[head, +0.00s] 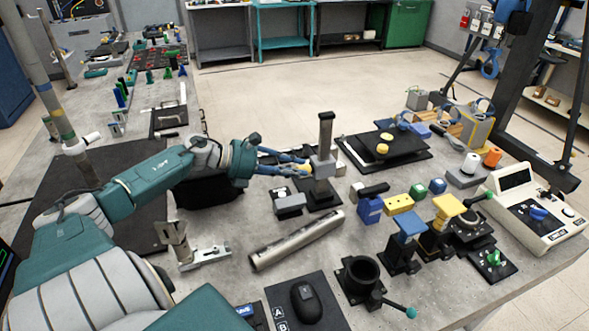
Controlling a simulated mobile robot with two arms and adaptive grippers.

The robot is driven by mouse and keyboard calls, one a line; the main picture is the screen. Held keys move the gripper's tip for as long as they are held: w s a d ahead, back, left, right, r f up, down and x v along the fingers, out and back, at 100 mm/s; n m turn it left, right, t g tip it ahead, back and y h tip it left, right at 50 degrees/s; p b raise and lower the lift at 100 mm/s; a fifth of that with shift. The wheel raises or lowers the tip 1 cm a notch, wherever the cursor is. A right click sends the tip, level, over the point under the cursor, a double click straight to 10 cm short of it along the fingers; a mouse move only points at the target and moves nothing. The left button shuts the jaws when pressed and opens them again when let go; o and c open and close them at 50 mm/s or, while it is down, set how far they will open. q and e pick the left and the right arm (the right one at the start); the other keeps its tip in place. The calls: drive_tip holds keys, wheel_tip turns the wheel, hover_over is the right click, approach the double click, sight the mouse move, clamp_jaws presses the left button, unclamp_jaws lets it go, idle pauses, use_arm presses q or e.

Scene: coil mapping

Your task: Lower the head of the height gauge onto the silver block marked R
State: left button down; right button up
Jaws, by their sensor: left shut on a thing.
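The height gauge stands near the middle of the bench as a dark upright column (325,132) on a black base. Its grey head (322,167) sits low on the column. My left gripper (301,168) reaches in from the left and is shut on a small yellowish part at the left side of the head. A silver-grey block (290,204) lies on the bench just left of the gauge base. Its marking is too small to read, so I cannot tell whether it is R. I cannot make out any block directly under the head. My right gripper is not in view.
A grey metal bar (297,240) lies in front of the gauge. A black plate (382,152) with yellow knobs lies behind to the right. Blue and yellow fixtures (400,204) crowd the right side. A black mouse (305,302) lies on a dark mat at the front.

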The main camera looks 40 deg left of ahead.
use_arm(q)
wheel_tip(320, 180, down, 4)
drive_tip(key=b, duration=0.3)
drive_tip(key=shift+s+d+r, duration=0.1)
drive_tip(key=shift+d+r, duration=0.05)
drive_tip(key=shift+r, duration=0.2)
drive_tip(key=c, duration=1.5)
unclamp_jaws()
drive_tip(key=shift+c, duration=0.2)
drive_tip(key=shift+r, duration=0.1)
drive_tip(key=shift+s+a+r, duration=0.1)
drive_tip(key=shift+s+a, duration=0.2)
drive_tip(key=shift+s, duration=0.05)
drive_tip(key=v, duration=1.1)
drive_tip(key=shift+r, duration=0.1)
